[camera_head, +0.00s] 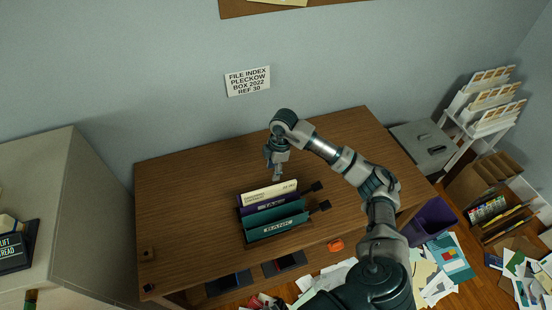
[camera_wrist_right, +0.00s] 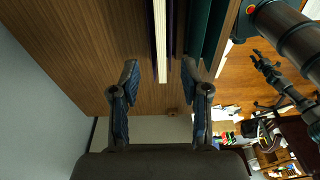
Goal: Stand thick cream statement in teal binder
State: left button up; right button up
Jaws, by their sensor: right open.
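My right gripper (camera_head: 278,175) is open, above and just behind the statement. In the wrist view its fingers (camera_wrist_right: 157,80) are apart, with the cream edge between them in the picture; no contact is visible.
The brown desk (camera_head: 180,200) is bare to the left and behind the files. Black parts (camera_head: 323,206) stick out at the files' right. A dark forked limb (camera_wrist_right: 270,72), perhaps mine, shows beyond the desk.

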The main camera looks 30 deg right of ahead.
aim_at(270, 188)
jog(key=f, duration=0.3)
jog(key=a+f, duration=0.1)
jog(key=f, duration=0.6)
jog(key=shift+w+a, duration=0.15)
jog(key=shift+a, duration=0.05)
jog(key=shift+c, duration=0.3)
jog(key=shift+r, duration=0.1)
grip_shut()
jog(key=shift+r, duration=0.15)
jog(key=shift+r+p, duration=0.9)
jog(key=shift+p, duration=0.15)
